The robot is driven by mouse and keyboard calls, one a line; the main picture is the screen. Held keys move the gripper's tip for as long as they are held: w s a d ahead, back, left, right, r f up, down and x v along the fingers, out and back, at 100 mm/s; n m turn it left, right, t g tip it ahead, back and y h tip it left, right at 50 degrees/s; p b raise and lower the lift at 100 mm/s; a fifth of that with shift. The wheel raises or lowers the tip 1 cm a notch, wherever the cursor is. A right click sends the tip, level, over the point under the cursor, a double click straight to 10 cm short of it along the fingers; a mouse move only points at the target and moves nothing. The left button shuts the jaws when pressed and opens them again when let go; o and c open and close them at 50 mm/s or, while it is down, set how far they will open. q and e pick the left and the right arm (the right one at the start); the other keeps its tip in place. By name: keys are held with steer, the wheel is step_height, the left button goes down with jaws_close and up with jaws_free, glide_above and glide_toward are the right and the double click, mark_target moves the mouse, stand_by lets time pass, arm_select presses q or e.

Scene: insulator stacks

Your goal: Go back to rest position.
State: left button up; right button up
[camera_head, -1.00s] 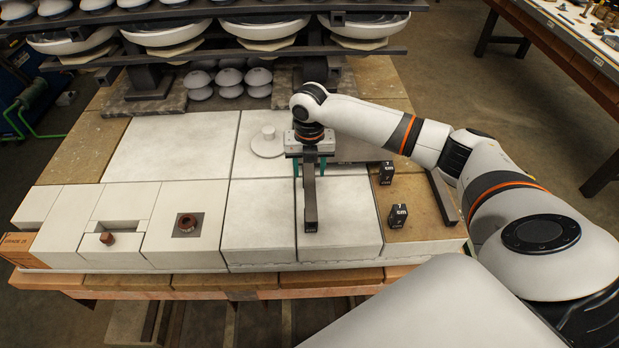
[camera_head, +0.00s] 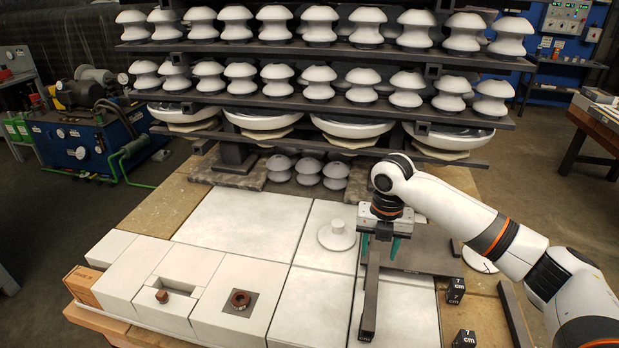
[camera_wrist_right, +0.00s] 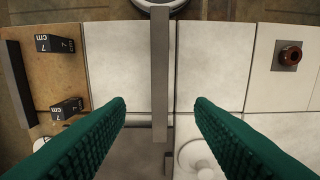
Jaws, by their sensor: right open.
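My right gripper (camera_head: 380,247) is over the worktop in the head view, its green fingers pointing down and apart. In the right wrist view the same gripper (camera_wrist_right: 160,103) is open, with nothing touching its fingers. A long dark bar (camera_head: 369,305) runs from beneath it toward the front; in the wrist view the bar (camera_wrist_right: 160,80) shows in the gap, clear of both fingers. A dark flat plate (camera_head: 428,250) lies behind and right of the gripper. A white disc with a knob (camera_head: 337,237) lies to its left. My left gripper is not in view.
Shelves of white insulators (camera_head: 318,82) stand behind the worktop. Black 7 cm blocks (camera_head: 455,290) and another dark bar (camera_head: 514,315) are at the right.

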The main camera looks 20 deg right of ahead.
steer(key=s+a+f+m+t+y, duration=0.2)
steer(key=s+a+f+m, duration=0.9)
steer(key=a, duration=0.5)
steer(key=s+d+f+m+t+h, duration=0.1)
steer(key=s+d+m, duration=0.1)
steer(key=s+m, duration=0.6)
steer(key=s+d+f+m+t+h, duration=0.1)
steer(key=s+d+m, duration=0.1)
steer(key=s+m, duration=0.6)
step_height(320, 180, down, 27)
steer(key=s+g, duration=0.2)
steer(key=s+d+f+g, duration=0.1)
steer(key=s+d+f, duration=0.2)
steer(key=s+f, duration=1.2)
steer(key=shift+s, duration=0.25)
steer(key=shift+f, duration=0.1)
steer(key=shift+c, duration=0.6)
